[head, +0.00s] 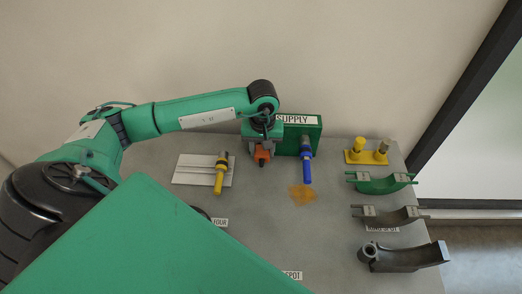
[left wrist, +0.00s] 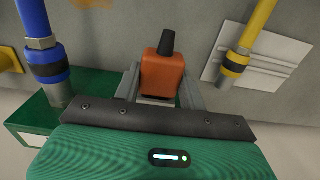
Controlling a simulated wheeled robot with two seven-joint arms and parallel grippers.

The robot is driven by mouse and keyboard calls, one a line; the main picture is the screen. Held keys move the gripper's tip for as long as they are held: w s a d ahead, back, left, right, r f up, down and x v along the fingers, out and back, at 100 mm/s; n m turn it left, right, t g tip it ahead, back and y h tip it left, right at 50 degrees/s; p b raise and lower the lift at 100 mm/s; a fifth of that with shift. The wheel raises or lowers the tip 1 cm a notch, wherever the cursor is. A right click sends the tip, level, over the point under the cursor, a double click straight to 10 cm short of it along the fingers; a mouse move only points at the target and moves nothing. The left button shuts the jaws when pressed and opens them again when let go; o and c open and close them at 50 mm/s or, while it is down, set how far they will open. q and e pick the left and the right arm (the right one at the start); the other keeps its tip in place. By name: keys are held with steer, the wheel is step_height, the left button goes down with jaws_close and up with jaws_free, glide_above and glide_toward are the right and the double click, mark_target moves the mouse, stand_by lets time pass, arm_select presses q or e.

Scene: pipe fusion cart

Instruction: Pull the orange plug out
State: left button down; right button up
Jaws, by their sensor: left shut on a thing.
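The orange plug (left wrist: 163,75) sits between the two grey fingers of my left gripper (left wrist: 160,88) in the left wrist view, with its black cable end pointing away. In the head view the orange plug (head: 262,155) shows just below my left gripper (head: 260,148), in front of the left part of the green supply box (head: 300,133). My left gripper is shut on the plug. The gripper hides the plug's back end, so I cannot tell whether it is still seated in the box. My right gripper is not in view.
A yellow-handled one (head: 220,178) lies by a white plate (head: 190,170) to the left. Yellow posts (head: 367,156), a green saddle (head: 380,184) and grey saddles (head: 388,216) line the table's right side.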

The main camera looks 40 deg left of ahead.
arm_select(q)
steer(key=shift+s+d+f, duration=0.1)
steer(key=shift+s, duration=0.1)
steer(key=shift+s+d+b, duration=0.2)
steer(key=shift+s+d, duration=0.3)
steer(key=shift+s, duration=0.3)
steer(key=shift+s+d+b, duration=0.25)
steer(key=shift+s+d, duration=0.2)
steer(key=shift+s, duration=0.3)
steer(key=shift+s+d+b, duration=0.2)
steer(key=shift+s+d, duration=0.3)
steer(key=shift+s, duration=0.3)
